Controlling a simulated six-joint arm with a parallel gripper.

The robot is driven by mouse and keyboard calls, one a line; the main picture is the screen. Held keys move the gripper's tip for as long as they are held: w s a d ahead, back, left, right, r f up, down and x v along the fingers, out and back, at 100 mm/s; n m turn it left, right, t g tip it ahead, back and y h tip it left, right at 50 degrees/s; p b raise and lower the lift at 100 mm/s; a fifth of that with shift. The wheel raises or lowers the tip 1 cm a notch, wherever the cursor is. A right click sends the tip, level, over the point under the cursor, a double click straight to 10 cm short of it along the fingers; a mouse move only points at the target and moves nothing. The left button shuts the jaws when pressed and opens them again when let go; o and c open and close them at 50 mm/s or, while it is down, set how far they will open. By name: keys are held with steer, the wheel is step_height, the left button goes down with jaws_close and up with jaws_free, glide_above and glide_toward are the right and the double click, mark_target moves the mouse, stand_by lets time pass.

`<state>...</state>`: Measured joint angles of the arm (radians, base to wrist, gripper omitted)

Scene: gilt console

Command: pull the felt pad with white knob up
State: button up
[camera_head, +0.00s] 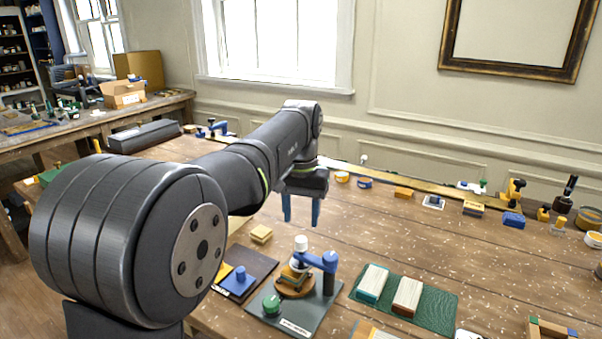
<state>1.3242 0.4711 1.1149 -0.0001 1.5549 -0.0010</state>
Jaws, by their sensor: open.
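A white knob (301,243) tops a small dark part held by a blue arm (322,262) on a post. I take this for the felt pad's knob; the pad itself is too small to make out. Below it, a small yellowish block (293,275) lies on a round brown disc (296,289), on a grey base plate (318,308). My gripper (301,222) points down with two blue fingers apart, empty. In the picture it is just above the white knob; the height gap cannot be told.
A green knob (271,303) stands on the same plate. A dark mat (258,262) with a blue knobbed piece (238,278) lies left. A green mat (436,300) with two brushes or blocks lies right.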

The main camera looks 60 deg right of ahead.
step_height(320, 180, up, 12)
stand_by(0.3)
steer(key=shift+f, duration=0.15)
stand_by(0.4)
step_height(320, 180, down, 18)
steer(key=shift+f, duration=0.25)
stand_by(0.3)
steer(key=shift+r, duration=0.1)
step_height(320, 180, up, 18)
step_height(320, 180, down, 19)
steer(key=shift+f, duration=0.1)
step_height(320, 180, up, 18)
steer(key=m, duration=0.3)
glide_above(301, 239)
step_height(301, 239, down, 6)
steer(key=r, duration=0.1)
step_height(301, 239, down, 9)
steer(key=shift+d+f, duration=0.1)
steer(key=shift+f, duration=0.1)
stand_by(0.6)
